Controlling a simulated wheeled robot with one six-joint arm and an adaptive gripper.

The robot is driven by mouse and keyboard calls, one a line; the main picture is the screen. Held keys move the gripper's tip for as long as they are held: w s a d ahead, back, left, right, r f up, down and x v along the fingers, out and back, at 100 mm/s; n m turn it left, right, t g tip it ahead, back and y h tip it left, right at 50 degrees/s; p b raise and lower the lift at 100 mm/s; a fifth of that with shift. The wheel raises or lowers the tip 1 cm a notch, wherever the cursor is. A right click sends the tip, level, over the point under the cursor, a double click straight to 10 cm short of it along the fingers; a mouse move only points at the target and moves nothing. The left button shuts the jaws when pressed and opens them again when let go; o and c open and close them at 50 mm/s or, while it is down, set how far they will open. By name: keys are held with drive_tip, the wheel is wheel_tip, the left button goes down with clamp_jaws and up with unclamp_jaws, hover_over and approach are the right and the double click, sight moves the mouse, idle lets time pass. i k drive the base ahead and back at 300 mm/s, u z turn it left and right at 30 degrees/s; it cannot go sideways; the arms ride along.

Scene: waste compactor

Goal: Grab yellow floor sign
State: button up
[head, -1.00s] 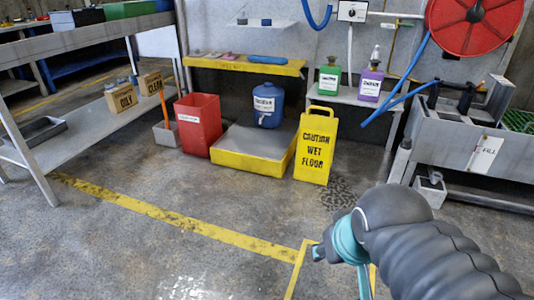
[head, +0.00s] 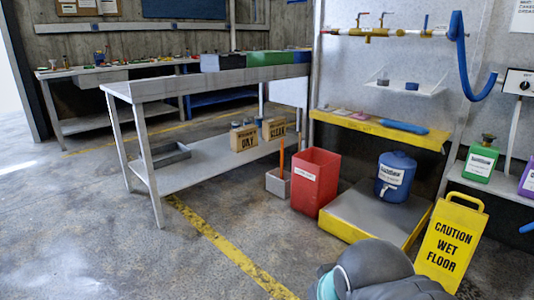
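The yellow floor sign (head: 452,240) stands on the floor at the right of the head view, with "CAUTION WET FLOOR" in black and a handle loop at its top. It is beside the right end of a yellow-edged platform (head: 365,222). My arm shows at the bottom, left of and nearer than the sign, and covers part of the platform's front edge. My gripper's fingers are not visible, so nothing shows between them.
A red bin (head: 316,181) and a blue container (head: 395,177) are left of the sign. Green (head: 481,162) and purple bottles stand on a shelf behind it. A metal workbench (head: 190,84) stands at left. The floor at front left is clear.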

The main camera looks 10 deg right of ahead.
sight(454, 233)
drive_tip(key=u, duration=0.2)
drive_tip(key=i, duration=2)
drive_tip(key=z, duration=0.4)
drive_tip(key=i, duration=1.05)
drive_tip(key=z, duration=1.7)
drive_tip(key=i, duration=0.85)
drive_tip(key=z, duration=0.75)
